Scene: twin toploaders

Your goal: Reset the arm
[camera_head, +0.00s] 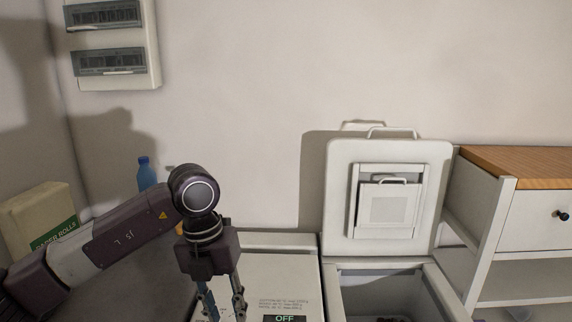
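My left arm comes in from the left, with its wrist bent so that the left gripper (222,303) points down at the bottom edge of the view. Its two fingers are apart with nothing seen between them, and their tips are at or below the picture's edge. The gripper is in front of the closed white toploader lid (283,282) marked "OFF". I cannot tell whether it touches the lid. My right arm and gripper are not in view.
To the right, a second toploader has its lid (343,165) standing open over its tub (449,290). A wooden-topped cabinet (535,160) stands further right. A blue bottle (146,172) and a paper rolls box (40,212) are behind my arm. A breaker panel (152,45) hangs on the wall.

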